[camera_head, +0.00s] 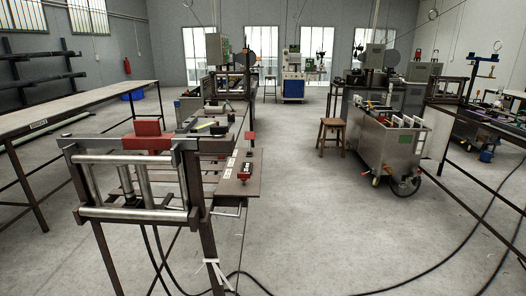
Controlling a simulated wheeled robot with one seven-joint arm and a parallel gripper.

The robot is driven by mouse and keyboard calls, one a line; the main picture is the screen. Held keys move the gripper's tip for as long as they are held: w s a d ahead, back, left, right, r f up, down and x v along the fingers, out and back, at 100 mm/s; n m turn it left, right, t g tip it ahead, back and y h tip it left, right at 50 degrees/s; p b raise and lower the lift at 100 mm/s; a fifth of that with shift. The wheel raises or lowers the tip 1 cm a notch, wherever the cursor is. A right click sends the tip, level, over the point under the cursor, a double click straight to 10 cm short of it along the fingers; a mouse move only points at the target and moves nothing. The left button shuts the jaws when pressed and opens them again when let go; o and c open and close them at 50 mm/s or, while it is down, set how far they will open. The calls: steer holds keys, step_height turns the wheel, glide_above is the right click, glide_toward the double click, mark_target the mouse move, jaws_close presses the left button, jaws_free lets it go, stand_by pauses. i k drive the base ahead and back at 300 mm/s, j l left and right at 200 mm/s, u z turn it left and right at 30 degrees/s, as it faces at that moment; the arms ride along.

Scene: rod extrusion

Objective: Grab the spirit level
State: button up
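I cannot clearly make out a spirit level. A small yellow bar-like thing (206,126) lies on the long steel frame bench left of centre, but it is too small to tell whether it is the level. A dark item (219,130) lies close beside it. My gripper is not in view, and no part of my arm shows.
The metal frame bench with rollers (135,215) stands near at left, with a red block (148,128) on it. A long table (70,112) is further left. A wooden stool (333,133) and a steel wheeled cart (385,150) stand right. Cables (420,285) cross the otherwise open floor.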

mark_target(202, 129)
steer(key=i+l+u, duration=0.15)
steer(key=i, duration=0.35)
steer(key=i+l+u, duration=0.1)
steer(key=i, duration=0.35)
steer(key=i+l+u, duration=0.15)
steer(key=i, duration=0.35)
steer(key=l, duration=0.1)
